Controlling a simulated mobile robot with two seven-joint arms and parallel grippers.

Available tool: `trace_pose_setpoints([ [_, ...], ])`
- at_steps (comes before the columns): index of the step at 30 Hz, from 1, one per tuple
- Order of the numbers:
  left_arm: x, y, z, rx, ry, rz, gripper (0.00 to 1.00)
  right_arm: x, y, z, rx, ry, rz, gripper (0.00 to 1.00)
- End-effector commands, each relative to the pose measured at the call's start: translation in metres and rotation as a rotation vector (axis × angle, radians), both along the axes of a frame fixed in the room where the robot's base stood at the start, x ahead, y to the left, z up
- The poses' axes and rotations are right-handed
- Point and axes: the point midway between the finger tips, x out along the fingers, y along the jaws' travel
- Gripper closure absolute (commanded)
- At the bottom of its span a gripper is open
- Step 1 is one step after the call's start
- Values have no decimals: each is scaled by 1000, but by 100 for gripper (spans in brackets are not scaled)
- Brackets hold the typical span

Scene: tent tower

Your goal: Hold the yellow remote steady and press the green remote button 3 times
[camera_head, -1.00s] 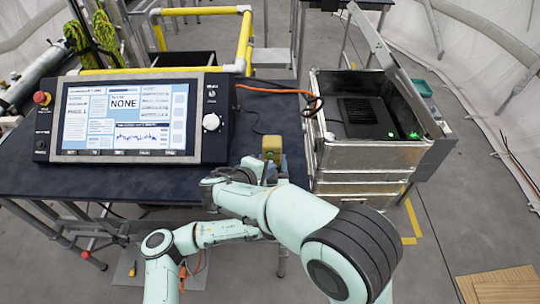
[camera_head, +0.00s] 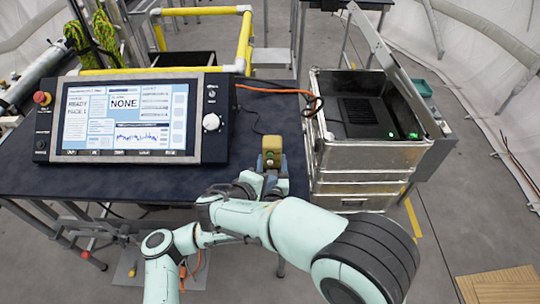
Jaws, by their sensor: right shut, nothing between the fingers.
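The yellow remote (camera_head: 271,146) stands out past the arms at the right front part of the dark table, with a small green button on its near face. My right gripper (camera_head: 268,178) is shut and empty just below and in front of the remote. A small gap seems to lie between it and the button, but the small size makes contact hard to judge. My left arm comes in low from the left and passes behind my right arm. Its gripper is mostly hidden there, so its hold on the remote cannot be made out.
A control panel (camera_head: 125,118) with a lit screen stands on the table (camera_head: 80,182) to the left. An orange cable runs to an open metal case (camera_head: 365,155) close on the right, with a dark device and green lights inside. Yellow rails (camera_head: 245,45) stand behind.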

Motion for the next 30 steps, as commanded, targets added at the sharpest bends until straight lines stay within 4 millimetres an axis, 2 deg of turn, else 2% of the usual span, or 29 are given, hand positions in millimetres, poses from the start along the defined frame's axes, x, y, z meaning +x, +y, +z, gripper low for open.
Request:
trace_pose_setpoints([
  [3,0,0,0,0,1,0,79,0,0,0,0,0,0,100],
  [4,0,0,1,0,-2,0,33,0,0,0,0,0,0,100],
  [6,0,0,1,0,-1,0,10,0,0,0,0,0,0,100],
  [7,0,0,1,0,-1,0,6,0,0,0,0,0,0,100],
  [15,0,0,-1,0,2,0,6,0,0,0,0,0,0,100],
  [19,-9,0,-1,0,2,-1,6,0,0,0,0,0,0,100],
  [23,-31,-1,-1,-3,2,-4,6,0,0,0,0,0,0,100],
  [30,-83,-1,-1,-3,1,-5,6,0,0,0,0,0,0,100],
])
